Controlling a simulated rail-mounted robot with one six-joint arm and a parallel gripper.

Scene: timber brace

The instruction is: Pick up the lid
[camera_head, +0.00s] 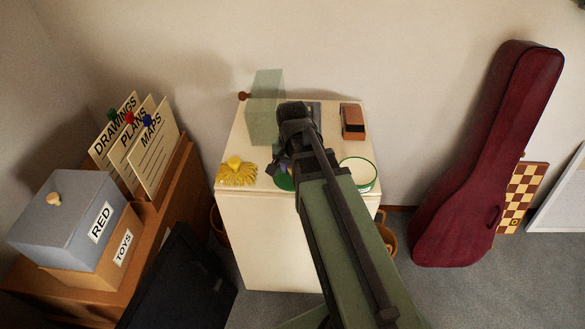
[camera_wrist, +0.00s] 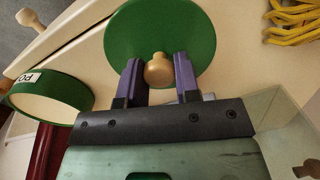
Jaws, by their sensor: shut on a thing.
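The lid is a round green disc (camera_wrist: 172,22) with a pale wooden knob (camera_wrist: 158,70), seen large in the wrist view. In the head view only a green edge of the lid (camera_head: 284,183) shows, mostly hidden by my arm. My gripper (camera_wrist: 158,78) has its two purple fingers on either side of the knob and is shut on it. I cannot tell whether the lid touches the cabinet top. An open white round container with a green rim (camera_head: 357,174) stands right of my arm; it also shows in the wrist view (camera_wrist: 52,98), with a partly readable label.
The white cabinet (camera_head: 262,235) also bears a yellow stringy thing (camera_head: 237,173), a brown box (camera_head: 353,122) and a translucent greenish box (camera_head: 265,108). A grey box marked RED (camera_head: 65,225) and upright cards stand left. A dark red instrument case (camera_head: 480,160) leans right.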

